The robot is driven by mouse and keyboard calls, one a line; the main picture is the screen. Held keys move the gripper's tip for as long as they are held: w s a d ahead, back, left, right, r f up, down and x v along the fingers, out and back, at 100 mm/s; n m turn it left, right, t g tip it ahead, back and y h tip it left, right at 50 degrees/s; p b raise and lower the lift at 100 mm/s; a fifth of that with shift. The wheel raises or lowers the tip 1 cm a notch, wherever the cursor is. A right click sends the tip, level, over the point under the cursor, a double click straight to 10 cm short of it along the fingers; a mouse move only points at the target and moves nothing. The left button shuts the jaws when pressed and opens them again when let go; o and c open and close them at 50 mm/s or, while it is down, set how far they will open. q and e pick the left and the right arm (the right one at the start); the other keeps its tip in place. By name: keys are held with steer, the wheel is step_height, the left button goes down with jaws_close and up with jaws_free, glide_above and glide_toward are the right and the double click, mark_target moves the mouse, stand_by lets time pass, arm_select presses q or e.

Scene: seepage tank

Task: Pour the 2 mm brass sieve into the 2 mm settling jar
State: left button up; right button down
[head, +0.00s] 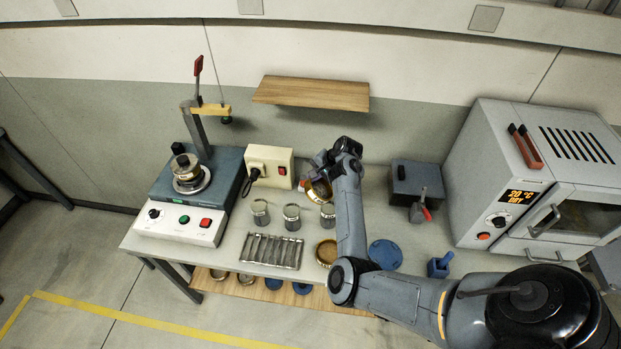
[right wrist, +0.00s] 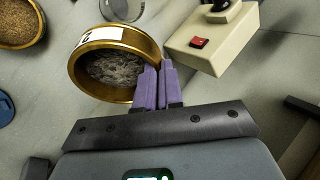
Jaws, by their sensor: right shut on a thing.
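My right gripper (head: 326,166) is shut on the rim of a brass sieve (head: 318,192), held above the bench near the row of jars. In the right wrist view, my purple fingers (right wrist: 160,85) pinch the wall of this sieve (right wrist: 84,52). Three clear jars stand in a row: left (head: 260,212), middle (head: 291,216) and right (head: 328,216). I cannot read which jar is 2 mm. My left gripper is not in view.
A second brass sieve (head: 326,251) with brown grains sits on the bench. A cream switch box (head: 269,166) stands behind the jars. A metal rack (head: 270,251) lies in front. A wooden shelf (head: 312,93) hangs above. A blue disc (head: 385,254) lies right of my arm.

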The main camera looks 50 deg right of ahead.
mark_target(325, 191)
steer(key=shift+s+d+f+t+y+b, duration=0.25)
steer(key=shift+s+d+t+y+b, duration=0.3)
steer(key=shift+b, duration=0.45)
steer(key=shift+s+d+f+t+y+b, duration=0.2)
steer(key=shift+s+t+b, duration=0.25)
steer(key=shift+t+b, duration=0.4)
steer(key=shift+s+d+m+t+y+b, duration=0.35)
steer(key=shift+s+t+b, duration=0.3)
steer(key=shift+b, duration=0.55)
